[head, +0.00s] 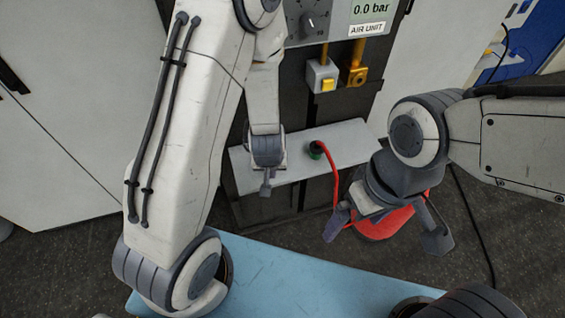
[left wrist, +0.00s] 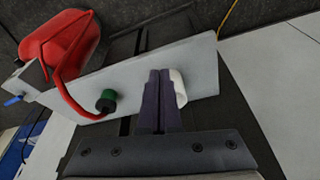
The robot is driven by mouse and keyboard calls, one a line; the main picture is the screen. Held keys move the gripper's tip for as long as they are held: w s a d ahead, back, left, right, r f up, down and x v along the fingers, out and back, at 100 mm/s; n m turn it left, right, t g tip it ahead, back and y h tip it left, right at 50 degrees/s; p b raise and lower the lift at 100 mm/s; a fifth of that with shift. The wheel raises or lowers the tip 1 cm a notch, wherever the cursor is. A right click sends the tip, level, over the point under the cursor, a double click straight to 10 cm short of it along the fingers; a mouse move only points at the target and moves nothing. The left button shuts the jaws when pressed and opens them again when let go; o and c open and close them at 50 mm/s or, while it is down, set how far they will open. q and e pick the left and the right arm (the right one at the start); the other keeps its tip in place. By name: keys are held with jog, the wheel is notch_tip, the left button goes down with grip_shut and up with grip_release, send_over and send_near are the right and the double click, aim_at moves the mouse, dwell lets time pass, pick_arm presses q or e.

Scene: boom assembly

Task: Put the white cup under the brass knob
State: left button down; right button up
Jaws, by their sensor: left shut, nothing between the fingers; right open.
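A white rounded object (left wrist: 180,88), likely the white cup, sits on the grey shelf (left wrist: 205,65) in the left wrist view. It is partly hidden behind the fingers of my left gripper (left wrist: 160,76); I cannot tell whether they touch it. In the head view, my left gripper (head: 266,187) is shut and empty over the shelf, and I cannot make out the cup there. A brass fitting (head: 357,75), likely the brass knob, hangs on the dark panel above the shelf. My right gripper (head: 388,235) is open and empty, right of the shelf.
A red hose (head: 334,178) runs from a green-ended fitting (head: 316,150) on the shelf to a red canister (head: 384,222) on the floor. A grey box with a yellow button (head: 327,85) is left of the brass fitting. A blue surface (head: 290,285) lies in front.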

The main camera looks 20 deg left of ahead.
pick_arm(q)
jog(key=w+a+f, duration=0.1)
jog(key=w+f, duration=0.1)
jog(key=f, duration=0.1)
jog(key=w+a+f+p, duration=0.1)
jog(key=f, duration=0.2)
jog(key=w+f, duration=0.2)
jog(key=f, duration=0.1)
jog(key=shift+w+a+f, duration=0.15)
jog(key=shift+w+a, duration=0.2)
jog(key=shift+a, duration=0.05)
jog(key=shift+w+a+f+p, duration=0.1)
jog(key=shift+w+p, duration=0.2)
jog(key=shift+w, duration=0.1)
